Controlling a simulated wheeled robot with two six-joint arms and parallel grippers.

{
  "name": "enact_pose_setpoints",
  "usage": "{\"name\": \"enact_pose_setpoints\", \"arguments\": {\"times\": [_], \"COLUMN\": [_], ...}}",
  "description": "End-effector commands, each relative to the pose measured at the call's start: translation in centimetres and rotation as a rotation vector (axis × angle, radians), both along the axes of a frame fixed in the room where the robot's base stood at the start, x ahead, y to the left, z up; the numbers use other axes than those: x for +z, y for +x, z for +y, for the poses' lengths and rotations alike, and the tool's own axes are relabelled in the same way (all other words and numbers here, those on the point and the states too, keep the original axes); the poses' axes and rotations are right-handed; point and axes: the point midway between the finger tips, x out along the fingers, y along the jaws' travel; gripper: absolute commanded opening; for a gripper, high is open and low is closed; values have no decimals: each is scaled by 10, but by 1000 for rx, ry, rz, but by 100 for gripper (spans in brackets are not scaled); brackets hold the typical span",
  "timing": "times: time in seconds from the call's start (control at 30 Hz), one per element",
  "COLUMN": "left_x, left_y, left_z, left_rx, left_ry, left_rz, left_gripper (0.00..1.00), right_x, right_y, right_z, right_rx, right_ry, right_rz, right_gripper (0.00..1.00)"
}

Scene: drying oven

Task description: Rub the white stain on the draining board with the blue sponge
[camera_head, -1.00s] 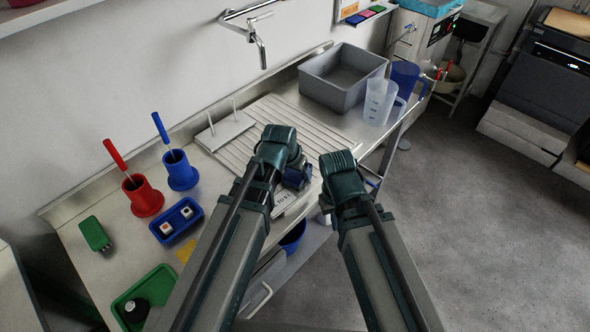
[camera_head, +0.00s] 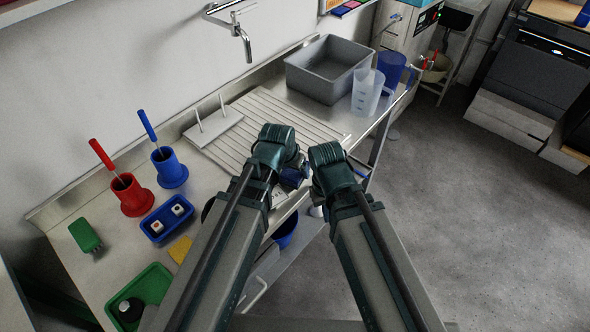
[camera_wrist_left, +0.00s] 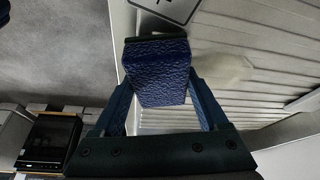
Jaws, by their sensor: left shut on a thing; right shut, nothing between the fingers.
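The blue sponge (camera_wrist_left: 158,72) is between the two fingers of my left gripper (camera_wrist_left: 160,95), which is shut on it. In the head view a little of the sponge's dark blue shows at my left gripper (camera_head: 292,172), over the front edge area of the ribbed draining board (camera_head: 265,105). In the left wrist view the white stain (camera_wrist_left: 222,70) is a pale patch on the draining board's ribs (camera_wrist_left: 275,75), just right of the sponge. I cannot tell if the sponge touches the board. My right gripper (camera_head: 335,185) is shut and empty; its fingers are mostly hidden.
A grey basin (camera_head: 325,70) and clear jug (camera_head: 366,92) stand beyond the board. A white two-peg rack (camera_head: 213,132) stands at its back left. Red (camera_head: 134,196) and blue (camera_head: 171,168) brush holders and a blue tray (camera_head: 155,230) are left. A tap (camera_head: 240,38) overhangs.

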Motion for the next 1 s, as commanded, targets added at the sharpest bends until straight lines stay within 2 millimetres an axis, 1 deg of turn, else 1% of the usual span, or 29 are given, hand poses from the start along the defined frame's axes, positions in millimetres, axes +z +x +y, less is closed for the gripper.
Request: {"name": "enact_pose_setpoints", "arguments": {"times": [0.03,0.3,0.63,1.0], "left_x": [0,2,2,-1], "left_y": [4,18,22,39], "left_z": [5,23,28,51], "left_rx": [4,5,4,5], "left_ry": [2,3,4,3], "left_rz": [-1,-2,-4,-3], "left_gripper": [32,32,32,32], "right_x": [0,2,2,-1], "right_y": [0,0,0,0], "right_z": [0,0,0,0], "right_rx": [0,0,0,0], "right_ry": [0,0,0,0], "right_rz": [0,0,0,0], "right_gripper": [0,0,0,0]}}
